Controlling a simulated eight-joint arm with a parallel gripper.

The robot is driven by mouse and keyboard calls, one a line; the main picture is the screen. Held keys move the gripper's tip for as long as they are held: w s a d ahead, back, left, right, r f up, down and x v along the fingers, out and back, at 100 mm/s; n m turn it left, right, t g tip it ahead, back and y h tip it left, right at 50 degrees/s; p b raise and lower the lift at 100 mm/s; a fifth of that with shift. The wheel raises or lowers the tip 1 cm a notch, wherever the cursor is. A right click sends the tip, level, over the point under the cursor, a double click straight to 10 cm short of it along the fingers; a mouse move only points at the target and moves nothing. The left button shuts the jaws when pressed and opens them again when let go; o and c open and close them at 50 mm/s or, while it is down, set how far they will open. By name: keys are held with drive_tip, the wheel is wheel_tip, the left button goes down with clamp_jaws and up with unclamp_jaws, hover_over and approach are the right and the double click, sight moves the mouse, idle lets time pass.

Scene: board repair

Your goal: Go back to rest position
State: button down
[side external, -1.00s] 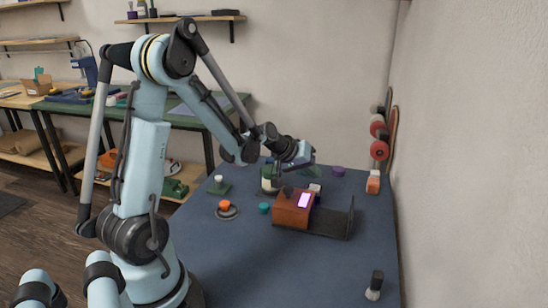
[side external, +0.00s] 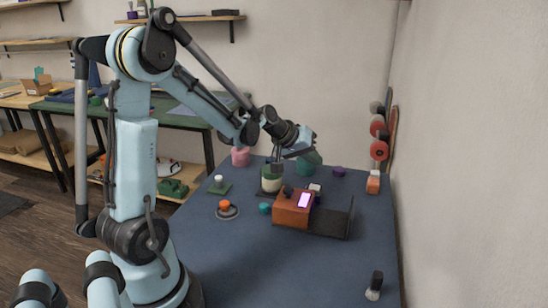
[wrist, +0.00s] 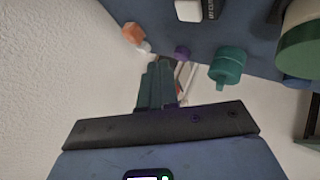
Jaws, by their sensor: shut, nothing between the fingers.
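My gripper (side external: 279,161) hangs at the end of the bent arm above the back of the blue work table (side external: 220,262). In the side external view it is just above or in front of a cream and green jar (side external: 271,182); the exact gap cannot be told. In the wrist view the fingers of my gripper (wrist: 157,82) are together and hold nothing.
A brown-orange box with a lit purple screen (side external: 292,210) stands by a black bracket (side external: 335,218). A teal jar (side external: 308,165), a pink jar (side external: 240,156) and a brush (side external: 374,287) are around. A wall bounds the right.

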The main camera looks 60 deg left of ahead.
drive_tip(key=s+d+r+m+g, duration=0.2)
drive_tip(key=s+d+m, duration=0.6)
drive_tip(key=s+d, duration=0.7)
drive_tip(key=shift+s+d+r, duration=0.3)
drive_tip(key=shift+d+r, duration=0.35)
drive_tip(key=shift+d, duration=0.35)
idle(3.2)
